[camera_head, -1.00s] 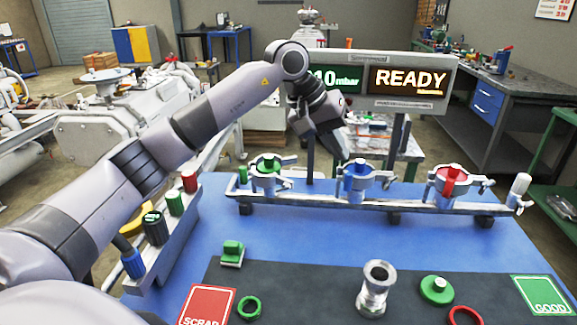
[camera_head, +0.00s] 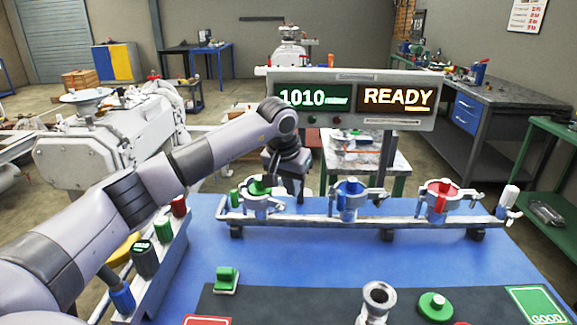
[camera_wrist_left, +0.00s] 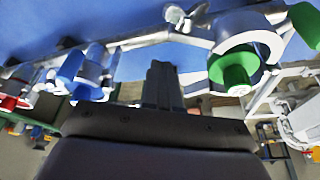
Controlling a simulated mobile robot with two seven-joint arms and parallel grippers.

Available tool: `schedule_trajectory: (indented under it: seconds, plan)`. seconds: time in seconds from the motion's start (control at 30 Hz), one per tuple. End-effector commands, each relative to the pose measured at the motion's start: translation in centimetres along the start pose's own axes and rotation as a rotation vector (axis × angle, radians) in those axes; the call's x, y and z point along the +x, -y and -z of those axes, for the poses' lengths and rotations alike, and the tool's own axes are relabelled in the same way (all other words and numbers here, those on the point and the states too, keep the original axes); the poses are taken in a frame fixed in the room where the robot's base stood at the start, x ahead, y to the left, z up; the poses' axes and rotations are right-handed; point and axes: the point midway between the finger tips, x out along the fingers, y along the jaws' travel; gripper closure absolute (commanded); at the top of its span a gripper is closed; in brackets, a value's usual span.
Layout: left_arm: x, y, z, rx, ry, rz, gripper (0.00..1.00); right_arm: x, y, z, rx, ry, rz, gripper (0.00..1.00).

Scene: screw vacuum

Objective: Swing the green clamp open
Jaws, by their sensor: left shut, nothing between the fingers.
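The green clamp (camera_head: 258,189) sits at the left end of the metal rail, a grey ring with a green centre piece. It also shows in the left wrist view (camera_wrist_left: 234,68), to the right of the fingers. My left gripper (camera_head: 300,194) is low, just right of the green clamp, between it and the blue clamp (camera_head: 349,188). In the left wrist view the fingers (camera_wrist_left: 162,76) are together and empty, pointing toward the rail. I cannot tell whether they touch the clamp's arm. The clamp looks closed around its ring. My right gripper is not in view.
The rail (camera_head: 330,220) also carries a red clamp (camera_head: 440,195) on the right. A display (camera_head: 350,97) stands behind, reading 1010 and READY. Coloured-capped holders (camera_head: 145,255) stand at left. A metal fitting (camera_head: 377,300) and green parts lie on the dark mat in front.

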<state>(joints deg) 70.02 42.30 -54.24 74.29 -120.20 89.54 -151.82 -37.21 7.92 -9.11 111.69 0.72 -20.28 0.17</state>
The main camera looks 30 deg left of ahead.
Motion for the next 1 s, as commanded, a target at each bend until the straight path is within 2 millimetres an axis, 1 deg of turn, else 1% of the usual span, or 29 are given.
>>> schedule_trajectory:
  seconds: [0.03,0.2,0.4,0.57,1.0]
  plan:
    - [-0.7,0.1,-0.5,0.002,-0.003,-0.001,1.00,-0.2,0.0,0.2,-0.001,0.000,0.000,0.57]
    - [-1.2,0.1,-2.1,0.001,-0.002,0.000,1.00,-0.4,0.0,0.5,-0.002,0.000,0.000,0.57]
    - [-1.6,0.0,-3.3,0.000,-0.003,-0.001,1.00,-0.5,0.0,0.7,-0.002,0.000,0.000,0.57]
    - [-1.7,0.0,-3.6,0.000,-0.003,-0.002,1.00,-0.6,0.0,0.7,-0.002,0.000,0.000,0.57]
    - [-1.7,0.1,-3.7,0.001,-0.003,-0.002,1.00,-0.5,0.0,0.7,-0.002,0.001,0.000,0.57]
